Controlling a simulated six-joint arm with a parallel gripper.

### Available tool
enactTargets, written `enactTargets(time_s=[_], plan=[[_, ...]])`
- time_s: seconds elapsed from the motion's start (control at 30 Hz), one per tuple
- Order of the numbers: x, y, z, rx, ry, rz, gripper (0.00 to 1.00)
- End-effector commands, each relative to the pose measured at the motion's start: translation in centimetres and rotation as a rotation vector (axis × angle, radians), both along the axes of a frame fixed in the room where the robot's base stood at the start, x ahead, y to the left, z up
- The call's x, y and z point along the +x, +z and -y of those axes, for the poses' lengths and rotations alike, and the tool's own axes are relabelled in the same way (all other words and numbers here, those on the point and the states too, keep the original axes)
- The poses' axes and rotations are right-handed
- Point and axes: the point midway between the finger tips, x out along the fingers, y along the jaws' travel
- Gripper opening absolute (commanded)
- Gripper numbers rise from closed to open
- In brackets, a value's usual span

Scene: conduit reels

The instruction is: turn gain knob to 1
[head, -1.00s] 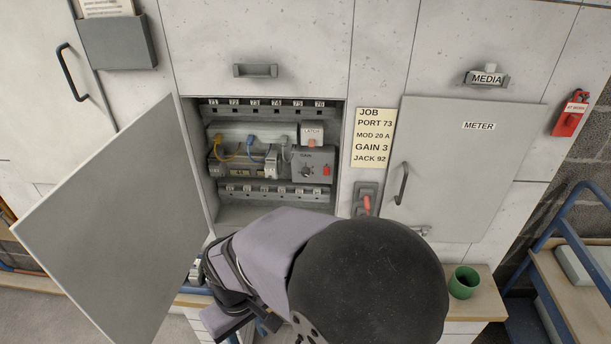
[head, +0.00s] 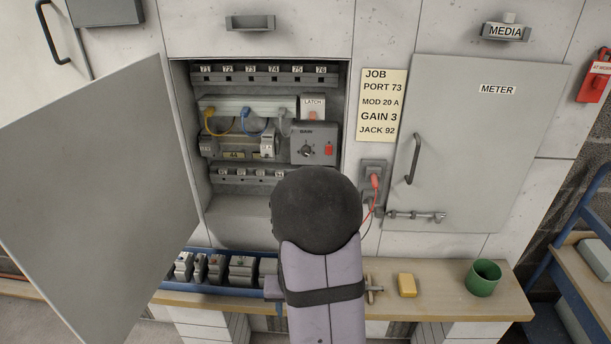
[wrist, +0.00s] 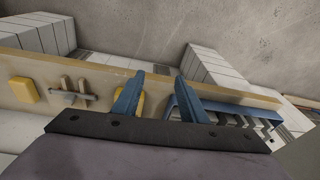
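The gain knob (head: 306,151) is a small dark round knob on the grey panel labelled GAIN (head: 327,133), inside the open cabinet in the head view. Its pointer is too small to read. My gripper (wrist: 160,76) shows in the wrist view with two blue fingers spread apart and nothing clearly held between them. It points at the bench and is away from the knob. In the head view my arm hides the gripper and stands below the knob.
The cabinet door (head: 105,190) stands open at left. The job card (head: 380,105) reads GAIN 3. A red plug (head: 375,183) with a cable is right of the opening. On the bench are a blue tray (head: 215,286) of modules, a yellow block (head: 407,285) and a green cup (head: 482,278).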

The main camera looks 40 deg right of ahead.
Motion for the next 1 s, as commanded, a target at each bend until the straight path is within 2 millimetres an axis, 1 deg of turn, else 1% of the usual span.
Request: enactTargets(time_s=[0.03,0.07,0.1,0.17,0.2,0.27,0.3,0.37,0.4,0.5,0.6,0.7,0.83,0.9,1.0], plan=[[2.1,-0.1,1.9,-0.048,-0.040,0.076,0.39],[3.5,0.2,3.0,-0.078,-0.065,0.127,0.39],[5.3,1.0,4.5,-0.122,-0.095,0.198,0.39],[8.0,2.7,6.6,-0.187,-0.139,0.310,0.39],[9.6,4.0,8.1,-0.232,-0.170,0.386,0.39],[11.8,6.5,10.2,-0.299,-0.214,0.505,0.39],[13.0,8.3,11.5,-0.341,-0.245,0.583,0.39],[14.6,11.2,13.3,-0.404,-0.287,0.699,0.39],[15.3,13.0,14.3,-0.442,-0.313,0.773,0.39],[16.3,17.3,16.2,-0.521,-0.371,0.937,0.39],[16.5,20.7,17.3,-0.581,-0.411,1.068,0.39],[16.4,23.2,17.8,-0.618,-0.438,1.164,0.39],[16.3,25.0,18.0,-0.638,-0.458,1.241,0.39],[16.3,25.4,18.0,-0.632,-0.470,1.260,0.39],[16.3,25.3,18.0,-0.623,-0.477,1.262,0.39]])
